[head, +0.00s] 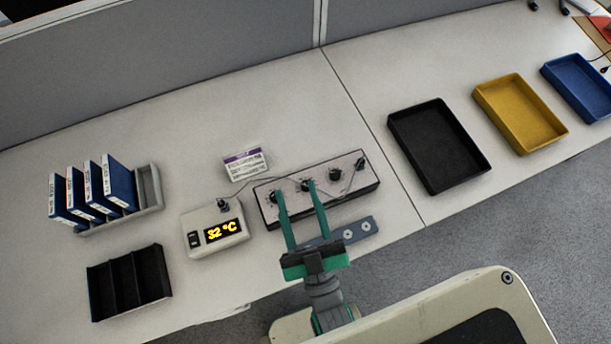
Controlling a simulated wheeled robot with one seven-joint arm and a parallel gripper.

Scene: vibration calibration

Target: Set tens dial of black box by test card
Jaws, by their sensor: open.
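The black box (322,203) has a pale top face with several dark dials in a row and black sides. It sits on the desk in the middle of the head view. The test card (246,165), white with a purple top band, stands just behind it to the left; its text is too small to read. My gripper (294,188) is open, its two green fingers reaching over the front of the box. The left fingertip is near the leftmost dial and the right one near the second dial (306,185). I cannot tell whether either finger touches a dial.
A blue-grey plate (359,230) lies in front. Blue binders (119,182) in a grey rack and a black divided tray (129,284) are left. Black (396,139), yellow (485,105) and blue (556,82) trays are right.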

